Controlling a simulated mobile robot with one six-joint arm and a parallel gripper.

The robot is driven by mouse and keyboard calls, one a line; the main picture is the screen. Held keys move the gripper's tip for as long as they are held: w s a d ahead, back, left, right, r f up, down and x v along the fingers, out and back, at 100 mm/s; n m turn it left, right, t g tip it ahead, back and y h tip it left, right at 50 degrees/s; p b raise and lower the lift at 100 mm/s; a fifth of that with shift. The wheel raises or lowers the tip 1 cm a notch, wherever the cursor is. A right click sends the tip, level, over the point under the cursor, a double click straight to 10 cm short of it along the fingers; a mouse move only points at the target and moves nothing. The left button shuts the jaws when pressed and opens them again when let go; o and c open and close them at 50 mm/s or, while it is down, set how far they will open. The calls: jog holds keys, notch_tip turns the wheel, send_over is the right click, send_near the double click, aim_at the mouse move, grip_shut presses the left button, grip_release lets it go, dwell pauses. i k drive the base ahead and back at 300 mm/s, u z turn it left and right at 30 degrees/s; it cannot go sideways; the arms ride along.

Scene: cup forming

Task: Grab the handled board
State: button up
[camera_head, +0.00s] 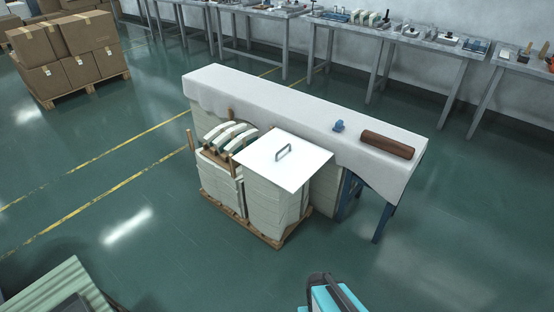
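The handled board is a flat white square board (262,158) with a grey bow-shaped handle (283,152) standing up from its middle. It lies on top of a tall stack of white sheets (268,208) on a wooden pallet, and its edges reach past the stack. Its far right edge is close to the cloth-covered table; I cannot tell whether they touch. Nothing holds the board. My gripper is not in view.
A long table with a white cloth (290,105) stands behind the stack, bearing a brown roll (388,144) and a small blue tool (338,126). Striped curved pieces (230,135) lie left of the board. Workbenches line the back wall. The green floor (180,240) in front is open.

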aim_at(289, 160)
jog(key=u, duration=0.1)
jog(key=i, duration=1)
jog(key=u, duration=0.35)
jog(key=k, duration=1.4)
jog(key=u, duration=0.5)
jog(key=i, duration=1.1)
jog(key=u, duration=0.35)
